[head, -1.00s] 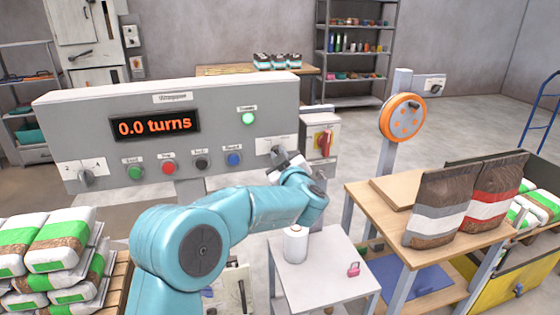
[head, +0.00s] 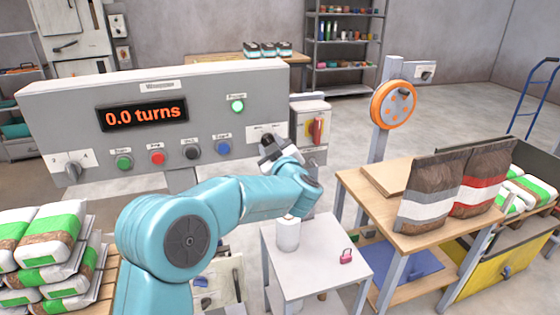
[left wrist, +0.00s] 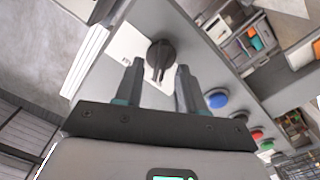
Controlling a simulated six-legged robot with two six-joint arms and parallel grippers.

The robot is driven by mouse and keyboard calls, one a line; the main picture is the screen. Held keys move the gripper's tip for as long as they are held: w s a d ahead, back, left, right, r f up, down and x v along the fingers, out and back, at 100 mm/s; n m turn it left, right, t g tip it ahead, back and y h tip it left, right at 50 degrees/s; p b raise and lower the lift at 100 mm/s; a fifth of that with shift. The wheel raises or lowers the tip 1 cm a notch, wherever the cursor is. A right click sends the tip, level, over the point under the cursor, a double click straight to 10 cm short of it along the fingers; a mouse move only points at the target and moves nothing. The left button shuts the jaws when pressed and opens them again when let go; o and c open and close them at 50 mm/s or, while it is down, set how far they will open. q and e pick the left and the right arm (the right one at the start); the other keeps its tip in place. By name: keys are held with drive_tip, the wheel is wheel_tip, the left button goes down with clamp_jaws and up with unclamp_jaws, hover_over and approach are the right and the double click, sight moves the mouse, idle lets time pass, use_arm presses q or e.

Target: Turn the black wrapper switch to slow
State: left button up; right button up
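The black wrapper switch (left wrist: 160,54) shows in the left wrist view as a round knob with a ridge, on a pale label plate on the grey panel. My left gripper (left wrist: 159,68) is open, with its two dark fingers on either side of the knob in that view. I cannot tell whether they touch it. In the head view my left gripper (head: 266,145) is at the lower right of the panel (head: 215,85) and largely covers the switch. The plate's lettering is too small to read. My right gripper is not in view.
A second selector knob (head: 72,170) is at the panel's lower left. A blue button (left wrist: 218,99) is near the gripper, in a row of several. A red-yellow switch box (head: 314,130) stands right of the panel. A small table (head: 325,250) is below my arm.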

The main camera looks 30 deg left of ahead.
use_arm(q)
drive_tip(key=b+v, duration=0.2)
drive_tip(key=v, duration=1.3)
drive_tip(key=shift+s, duration=0.1)
